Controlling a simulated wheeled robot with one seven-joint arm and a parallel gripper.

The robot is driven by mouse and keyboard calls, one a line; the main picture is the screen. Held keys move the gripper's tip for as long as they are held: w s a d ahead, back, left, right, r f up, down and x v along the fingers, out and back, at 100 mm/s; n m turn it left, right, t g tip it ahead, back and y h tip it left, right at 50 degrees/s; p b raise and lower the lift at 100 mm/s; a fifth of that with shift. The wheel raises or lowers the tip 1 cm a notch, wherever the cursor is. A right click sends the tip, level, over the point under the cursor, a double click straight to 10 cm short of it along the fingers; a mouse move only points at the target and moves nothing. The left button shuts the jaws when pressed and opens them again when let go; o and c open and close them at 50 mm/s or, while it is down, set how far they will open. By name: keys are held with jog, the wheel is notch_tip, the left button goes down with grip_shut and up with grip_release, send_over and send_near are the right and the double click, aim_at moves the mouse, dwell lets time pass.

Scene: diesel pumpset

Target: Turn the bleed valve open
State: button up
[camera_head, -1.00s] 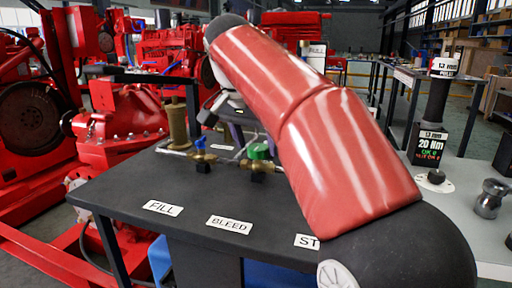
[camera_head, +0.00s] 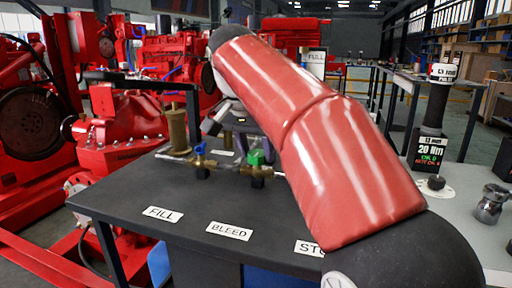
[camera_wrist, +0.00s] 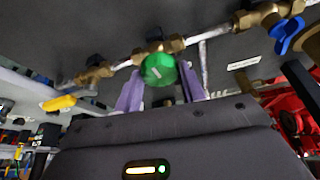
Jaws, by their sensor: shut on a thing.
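The bleed valve is the green-handled valve (camera_head: 256,158) on the brass pipe run, behind the BLEED label (camera_head: 230,230). In the wrist view, its green handle (camera_wrist: 160,68) sits between the two purple fingers of my gripper (camera_wrist: 160,80). The fingers are shut on the handle, one on each side. In the head view my red arm covers the pipe run to the right of the valve, and my gripper is mostly hidden behind the arm and valve.
A blue-handled valve (camera_head: 200,149) sits close to the left on the same pipe, and a yellow handle (camera_wrist: 60,103) shows on the other side. A brass cylinder (camera_head: 178,130) stands at the pipe's left end. The dark bench front (camera_head: 120,195) is clear except for labels.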

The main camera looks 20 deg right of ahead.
jog(key=n+y+p, duration=0.1)
jog(key=n, duration=0.2)
jog(key=shift+s+d+r+t, duration=0.1)
jog(key=shift+t, duration=0.2)
jog(key=n, duration=0.2)
jog(key=n+y+p, duration=0.1)
jog(key=n, duration=0.1)
jog(key=shift+d+y, duration=0.15)
jog(key=shift+y, duration=0.15)
jog(key=n+y+p, duration=0.1)
jog(key=n, duration=0.2)
jog(key=n+y+p, duration=0.1)
jog(key=n+p, duration=0.1)
jog(key=n, duration=0.1)
jog(key=shift+d+p, duration=0.2)
jog(key=shift+p, duration=0.1)
jog(key=n+y+p, duration=0.1)
jog(key=n, duration=0.2)
jog(key=n+g+y+p, duration=0.1)
jog(key=n, duration=0.1)
jog(key=shift+w+d+n+p, duration=0.2)
jog(key=shift+n+p, duration=0.1)
jog(key=shift+n, duration=0.1)
jog(key=shift+w+n+g+y+p, duration=0.1)
jog(key=shift+n+g+y+p, duration=0.4)
jog(key=shift+n, duration=1.5)
jog(key=shift+g, duration=0.4)
jog(key=o, duration=1)
